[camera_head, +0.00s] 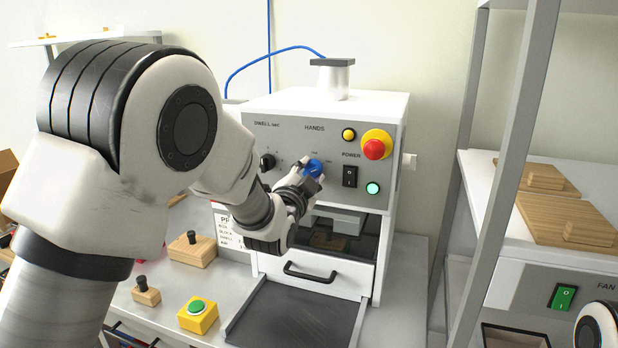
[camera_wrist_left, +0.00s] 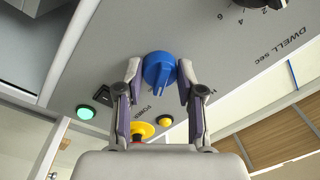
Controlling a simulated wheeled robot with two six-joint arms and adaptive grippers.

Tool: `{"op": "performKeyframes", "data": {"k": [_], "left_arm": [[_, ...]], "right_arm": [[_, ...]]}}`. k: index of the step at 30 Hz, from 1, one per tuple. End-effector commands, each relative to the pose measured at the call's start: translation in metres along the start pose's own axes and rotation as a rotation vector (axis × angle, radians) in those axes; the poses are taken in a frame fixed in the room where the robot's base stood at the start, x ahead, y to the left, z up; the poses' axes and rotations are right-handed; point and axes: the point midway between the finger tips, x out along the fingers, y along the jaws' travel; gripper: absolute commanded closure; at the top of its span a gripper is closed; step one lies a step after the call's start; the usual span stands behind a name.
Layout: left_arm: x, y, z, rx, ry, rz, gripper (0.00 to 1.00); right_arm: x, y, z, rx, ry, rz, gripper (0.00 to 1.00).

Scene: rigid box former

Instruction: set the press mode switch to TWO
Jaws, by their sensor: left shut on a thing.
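The press mode switch is a blue knob (camera_head: 315,167) under the word HANDS on the grey front panel of the press (camera_head: 258,140). My left gripper (camera_head: 306,172) reaches it from the left and front and is shut on it. In the left wrist view the blue knob (camera_wrist_left: 158,68) sits between the two fingertips, one on each side, with its raised grip pointing toward the bottom of the picture. The small position marks around the knob are too small or covered to read, so its setting cannot be told. My right gripper is not in view.
The panel also carries a black DWELL knob (camera_head: 267,162), a yellow button (camera_head: 348,134), a red stop button (camera_head: 374,149), a black POWER rocker (camera_head: 350,176) and a green lamp (camera_head: 373,188). A drawer handle (camera_head: 314,273) and a shelf post (camera_head: 513,140) stand nearby.

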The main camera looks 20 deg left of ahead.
Motion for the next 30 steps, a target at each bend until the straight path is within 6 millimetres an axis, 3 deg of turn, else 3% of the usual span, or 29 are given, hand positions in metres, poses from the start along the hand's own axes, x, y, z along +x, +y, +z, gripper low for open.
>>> {"op": "performKeyframes", "data": {"k": [11, 12, 14, 25, 30], "left_arm": [[0.0, -0.001, -0.001, 0.007, 0.002, -0.002, 0.97], [0.0, -0.001, -0.001, 0.007, 0.002, -0.002, 0.59], [0.0, -0.001, -0.001, 0.007, 0.002, -0.002, 0.38], [-0.004, 0.0, 0.0, 0.006, 0.0, 0.001, 0.37], [-0.032, 0.0, -0.001, 0.008, 0.0, 0.001, 0.37]], "right_arm": [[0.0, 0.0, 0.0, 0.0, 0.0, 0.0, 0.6], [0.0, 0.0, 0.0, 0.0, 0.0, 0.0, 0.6], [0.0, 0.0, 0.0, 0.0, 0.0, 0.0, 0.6], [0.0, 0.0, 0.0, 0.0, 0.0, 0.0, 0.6], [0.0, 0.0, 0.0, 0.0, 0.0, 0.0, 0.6]]}}
